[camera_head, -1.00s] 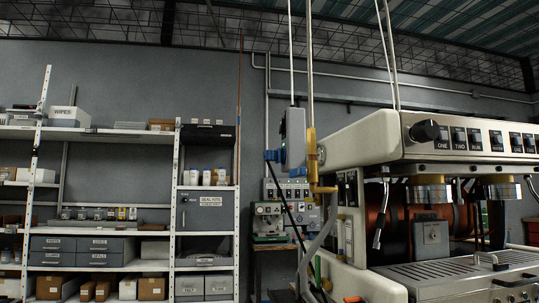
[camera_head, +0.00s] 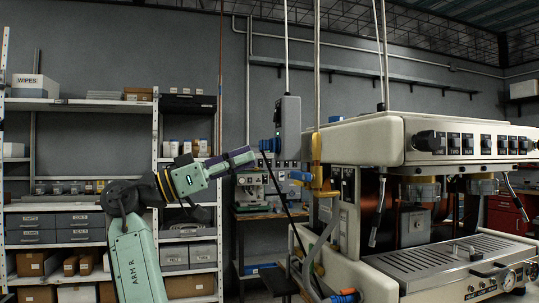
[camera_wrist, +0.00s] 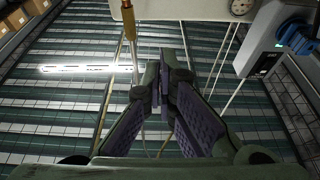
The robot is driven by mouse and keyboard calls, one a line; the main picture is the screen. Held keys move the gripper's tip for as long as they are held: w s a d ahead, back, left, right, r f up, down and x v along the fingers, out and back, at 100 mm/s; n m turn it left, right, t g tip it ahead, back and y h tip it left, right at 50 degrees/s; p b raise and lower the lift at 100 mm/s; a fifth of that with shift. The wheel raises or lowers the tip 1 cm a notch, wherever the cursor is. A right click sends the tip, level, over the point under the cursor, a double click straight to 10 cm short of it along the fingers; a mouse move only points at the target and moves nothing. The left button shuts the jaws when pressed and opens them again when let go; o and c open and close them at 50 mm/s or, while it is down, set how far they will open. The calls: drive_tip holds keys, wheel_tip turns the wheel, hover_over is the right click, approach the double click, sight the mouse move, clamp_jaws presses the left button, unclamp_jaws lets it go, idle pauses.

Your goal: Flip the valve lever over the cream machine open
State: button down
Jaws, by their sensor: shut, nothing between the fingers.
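The cream machine (camera_head: 372,143) stands at right in the head view. At its left corner a brass pipe valve (camera_head: 317,150) sits on a vertical pipe. A small blue handle (camera_head: 301,177) shows beside the brass fitting and is probably the lever; its exact angle is hard to tell. In the wrist view the brass fitting (camera_wrist: 129,22) is at the top, beyond my fingers. My gripper (camera_head: 250,153) is shut and empty, pointing right, left of the valve and apart from it. Its closed fingers (camera_wrist: 163,75) also show in the wrist view.
Shelving (camera_head: 75,105) with boxes lines the left wall. A bench machine (camera_head: 251,188) stands behind.

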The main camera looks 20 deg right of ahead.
drive_tip(key=shift+d, duration=0.15)
wheel_tip(320, 180, up, 4)
drive_tip(key=p, duration=0.4)
hover_over(301, 176)
drive_tip(key=w+a, duration=0.3)
drive_tip(key=shift+d+f+p, duration=0.2)
drive_tip(key=shift+f, duration=1)
drive_tip(key=shift+d+f+p, duration=0.2)
drive_tip(key=shift+f, duration=1)
drive_tip(key=shift+s+f+b, duration=0.1)
drive_tip(key=shift+s+b, duration=0.1)
drive_tip(key=shift+b, duration=0.2)
